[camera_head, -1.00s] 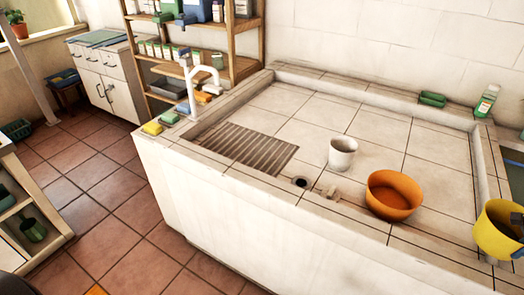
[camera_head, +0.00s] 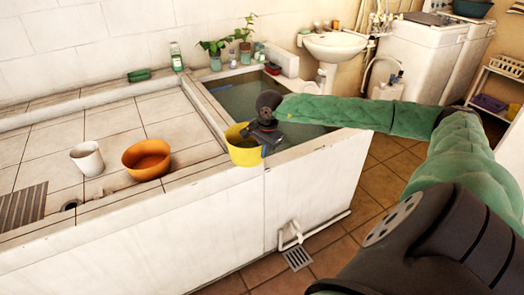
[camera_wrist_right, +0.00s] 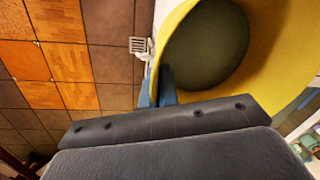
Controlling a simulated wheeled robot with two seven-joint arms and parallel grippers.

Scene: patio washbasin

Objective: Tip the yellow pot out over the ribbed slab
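The yellow pot (camera_head: 240,154) is at the front corner between the tiled counter and the water basin; it looks upright. My right gripper (camera_head: 262,136) is at its right rim. In the right wrist view the gripper's blue fingertips (camera_wrist_right: 160,88) close on the rim of the yellow pot (camera_wrist_right: 283,75). A dark round surface shows inside the pot; I cannot tell whether it is contents or the bottom. I cannot tell if the pot touches the ledge. The ribbed slab (camera_head: 22,206) lies at the left edge of the head view, partly cut off. My left gripper is out of view.
An orange bowl (camera_head: 146,159) and a white cup (camera_head: 87,158) stand on the tiles between the pot and the slab. A drain hole (camera_head: 69,205) is beside the slab. The water-filled basin (camera_head: 240,98) lies behind the pot. Plants and bottles line the back ledge.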

